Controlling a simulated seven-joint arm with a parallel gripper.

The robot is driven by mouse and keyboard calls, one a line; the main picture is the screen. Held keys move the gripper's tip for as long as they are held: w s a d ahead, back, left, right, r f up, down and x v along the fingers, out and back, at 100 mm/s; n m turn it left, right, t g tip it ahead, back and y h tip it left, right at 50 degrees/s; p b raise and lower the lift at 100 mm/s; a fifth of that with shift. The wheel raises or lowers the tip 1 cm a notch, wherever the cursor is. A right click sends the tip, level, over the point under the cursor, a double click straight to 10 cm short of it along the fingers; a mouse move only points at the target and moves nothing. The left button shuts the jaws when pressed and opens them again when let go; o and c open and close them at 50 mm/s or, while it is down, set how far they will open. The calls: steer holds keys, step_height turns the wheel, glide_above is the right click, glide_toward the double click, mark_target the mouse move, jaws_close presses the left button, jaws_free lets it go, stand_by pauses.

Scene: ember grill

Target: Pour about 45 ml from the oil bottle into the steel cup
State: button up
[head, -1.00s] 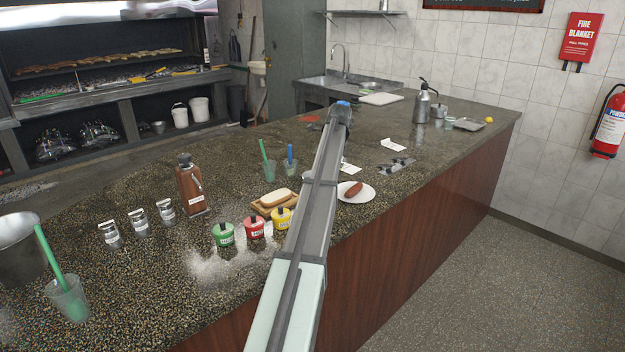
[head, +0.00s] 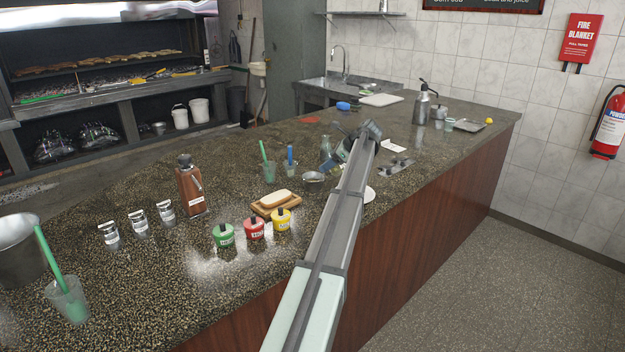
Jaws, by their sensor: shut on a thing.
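My gripper (head: 340,151) is over the counter behind the far end of my arm, pointing left. It appears shut on the clear oil bottle (head: 326,150), whose neck and shoulder show just left of the fingers. The bottle looks about upright; its lower part and the exact grip are partly hidden by my gripper. The steel cup (head: 313,178) stands on the counter, nearer the camera and slightly left of the bottle, apart from it. Its contents cannot be made out.
Glasses with a green (head: 268,168) and a blue handle (head: 290,167) stand left of the cup. A bread board (head: 262,209) and lidded pots (head: 254,229) are nearer. A blue sponge (head: 343,106) lies farther back.

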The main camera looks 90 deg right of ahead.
steer(key=shift+s+t, duration=0.2)
steer(key=shift+t, duration=0.2)
steer(key=shift+s+f+t, duration=0.25)
steer(key=shift+f+t, duration=0.45)
steer(key=shift+t, duration=0.2)
steer(key=shift+s+m+t+h+b, duration=0.3)
steer(key=shift+m+t+b, duration=0.1)
steer(key=shift+t, duration=0.6)
